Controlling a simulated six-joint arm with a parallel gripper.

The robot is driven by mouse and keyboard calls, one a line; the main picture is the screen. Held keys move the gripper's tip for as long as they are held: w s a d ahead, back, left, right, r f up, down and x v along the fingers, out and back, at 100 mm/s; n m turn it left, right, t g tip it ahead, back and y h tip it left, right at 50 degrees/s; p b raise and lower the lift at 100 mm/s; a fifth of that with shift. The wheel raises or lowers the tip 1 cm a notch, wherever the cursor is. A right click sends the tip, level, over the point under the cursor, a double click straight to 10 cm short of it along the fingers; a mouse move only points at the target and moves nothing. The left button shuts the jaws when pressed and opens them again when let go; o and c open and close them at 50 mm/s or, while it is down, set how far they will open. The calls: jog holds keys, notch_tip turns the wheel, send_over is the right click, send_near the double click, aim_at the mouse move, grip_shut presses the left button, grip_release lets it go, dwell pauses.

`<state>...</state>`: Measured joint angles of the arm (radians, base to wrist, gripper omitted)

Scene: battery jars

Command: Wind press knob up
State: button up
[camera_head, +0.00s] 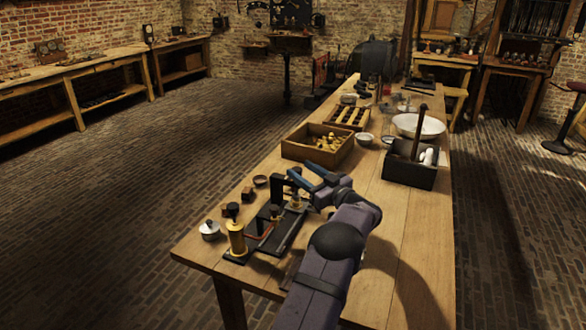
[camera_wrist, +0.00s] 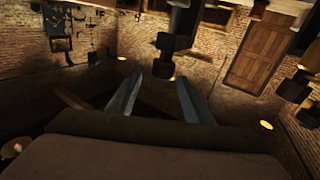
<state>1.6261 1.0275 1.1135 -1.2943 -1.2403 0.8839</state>
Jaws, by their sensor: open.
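A small black press (camera_head: 277,187) with an upright frame stands on a dark base on the near part of the wooden table. My gripper (camera_head: 301,167) is just right of the press top, with its two blue-grey fingers apart and nothing seen between them. In the wrist view the open fingers (camera_wrist: 160,77) point at a dark, stepped post with a blocky end (camera_wrist: 165,64), seemingly part of the press. I cannot tell which part is the knob, or whether a finger touches it. My fingers and wrist partly hide the press in the head view.
Small dark blocks (camera_head: 248,194) lie behind. A wooden box (camera_head: 317,146) and a black caddy (camera_head: 408,174) stand farther back. Bare tabletop lies right of my arm.

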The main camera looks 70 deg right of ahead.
jog(key=w+d+f+m+g+h, duration=0.2)
jog(key=w+d+m+g+h, duration=0.1)
jog(key=w+d, duration=0.1)
jog(key=shift+w+m+h, duration=0.3)
jog(key=shift+w+m, duration=0.1)
jog(key=shift+w, duration=0.4)
dwell(0.6)
jog(key=c, duration=1.1)
